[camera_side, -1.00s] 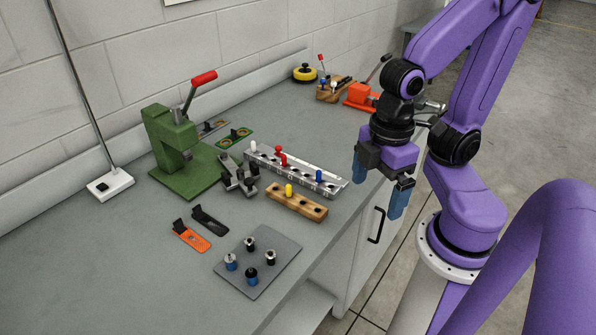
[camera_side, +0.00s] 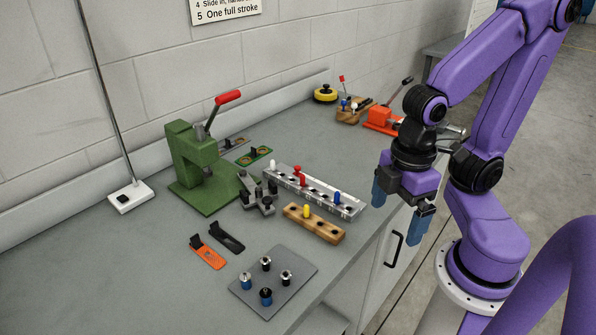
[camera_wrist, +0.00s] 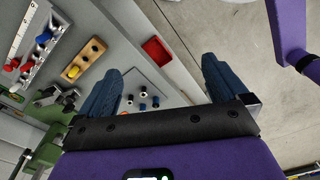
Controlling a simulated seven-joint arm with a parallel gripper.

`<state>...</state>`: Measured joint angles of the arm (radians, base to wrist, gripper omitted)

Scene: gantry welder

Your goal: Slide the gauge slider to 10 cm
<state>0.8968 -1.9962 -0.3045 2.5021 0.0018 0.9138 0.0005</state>
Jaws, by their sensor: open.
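A silver rail (camera_side: 338,201) with dark holes and a red knob (camera_side: 299,178) between a white peg and a blue peg lies on the bench. In the wrist view the rail (camera_wrist: 28,61) and red knob (camera_wrist: 43,38) show at upper left. My gripper (camera_side: 398,222) is open and empty, its blue fingers pointing down to the right of the rail, near the bench's front edge. In the wrist view the open fingers (camera_wrist: 163,68) are apart with nothing held.
A wooden block (camera_side: 325,232) with a yellow peg lies in front of the rail. A grey clamp (camera_side: 256,194) and a green press (camera_side: 190,170) stand left. A grey plate (camera_side: 262,303) with several small cylinders lies nearer. A red box (camera_wrist: 157,50) shows in the wrist view.

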